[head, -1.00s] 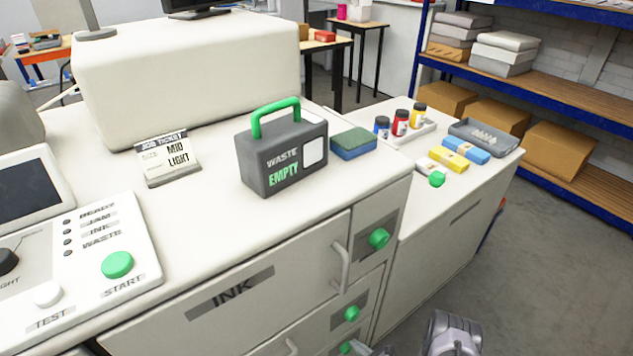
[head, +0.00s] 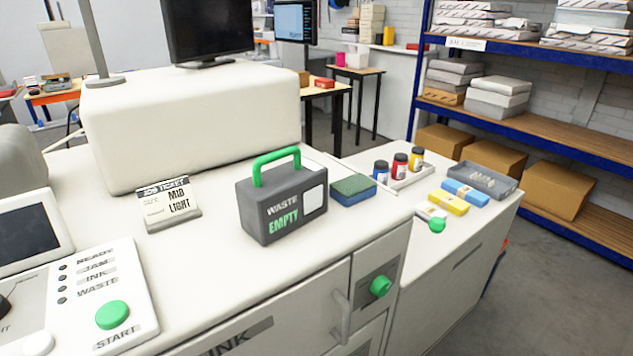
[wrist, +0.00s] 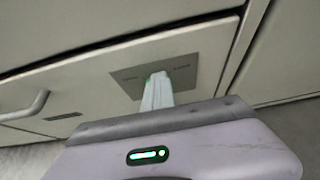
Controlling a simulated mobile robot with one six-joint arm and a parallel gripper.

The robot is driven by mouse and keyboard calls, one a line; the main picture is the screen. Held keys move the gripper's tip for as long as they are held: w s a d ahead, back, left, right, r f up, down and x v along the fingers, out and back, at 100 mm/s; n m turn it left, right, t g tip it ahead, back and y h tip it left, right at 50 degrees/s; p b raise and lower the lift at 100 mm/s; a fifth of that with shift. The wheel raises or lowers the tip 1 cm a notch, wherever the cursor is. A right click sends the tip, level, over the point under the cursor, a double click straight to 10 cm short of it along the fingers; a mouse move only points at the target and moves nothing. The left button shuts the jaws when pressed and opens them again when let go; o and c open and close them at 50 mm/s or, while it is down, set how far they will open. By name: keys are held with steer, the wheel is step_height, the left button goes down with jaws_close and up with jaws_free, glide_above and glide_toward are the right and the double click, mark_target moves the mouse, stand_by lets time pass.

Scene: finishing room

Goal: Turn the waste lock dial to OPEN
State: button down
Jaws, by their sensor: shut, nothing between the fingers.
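In the wrist view, my gripper (wrist: 158,78) has its pale fingers together, with the tips up against a grey plate (wrist: 186,72) on a light cabinet front. Small lettering on the plate is too blurred to read. A little green shows around the fingertips; the fingers hide most of whatever dial is there, so its setting cannot be told. In the head view, a green dial (head: 380,286) sits on a grey plate beside the ink door. I cannot tell which dial is the waste lock. My gripper is outside the head view.
A grey waste box (head: 262,218) marked EMPTY, with a green handle, stands on the machine top. A sponge (head: 352,190) lies beside it. In the wrist view, a door handle (wrist: 25,106) juts out at left. The side counter (head: 440,265) stands right of the cabinet.

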steer(key=shift+s+a, duration=0.45)
steer(key=shift+a, duration=0.2)
steer(key=shift+s+a+f, duration=0.1)
steer(key=shift+s+a, duration=0.15)
steer(key=s+d, duration=0.4)
steer(key=d, duration=0.3)
steer(key=w+a, duration=0.4)
steer(key=w, duration=0.2)
steer(key=shift+a, duration=0.25)
stand_by(0.5)
